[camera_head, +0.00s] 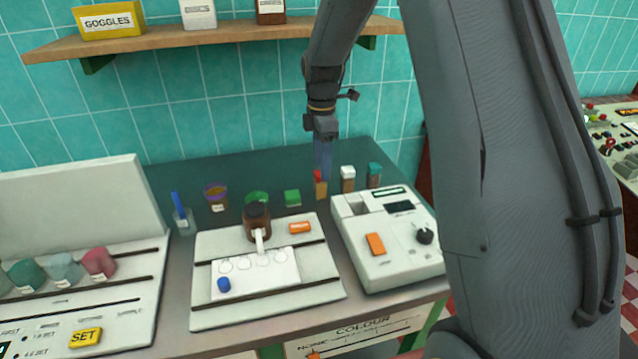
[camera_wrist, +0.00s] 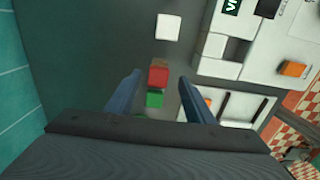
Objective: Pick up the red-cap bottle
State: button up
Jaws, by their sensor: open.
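The red-cap bottle (camera_head: 320,190) stands upright on the dark green bench top, a small brownish bottle between a green-capped one and a white-capped one. My gripper (camera_head: 322,176) points down over it, and its blue fingers hide part of the red cap. In the wrist view my open gripper (camera_wrist: 160,79) has one finger on each side of the red cap (camera_wrist: 158,74), with a gap to both. Nothing is held. I cannot tell how far the fingertips are above or around the cap.
A green-capped bottle (camera_head: 292,198) stands left, white-capped (camera_head: 348,178) and teal-capped (camera_head: 374,174) bottles right. A white instrument (camera_head: 388,240) and a white tray (camera_head: 212,262) with a brown jar (camera_head: 257,222) lie in front. A wooden shelf (camera_head: 215,36) hangs behind.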

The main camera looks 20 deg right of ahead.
aim_at(320, 185)
jog(key=shift+w+a+f+p, duration=0.1)
jog(key=shift+f+p, duration=0.4)
jog(key=shift+f, duration=0.65)
jog(key=shift+a+f+p, duration=0.1)
jog(key=shift+f+p, duration=0.35)
jog(key=shift+f, duration=0.7)
jog(key=c, duration=1.1)
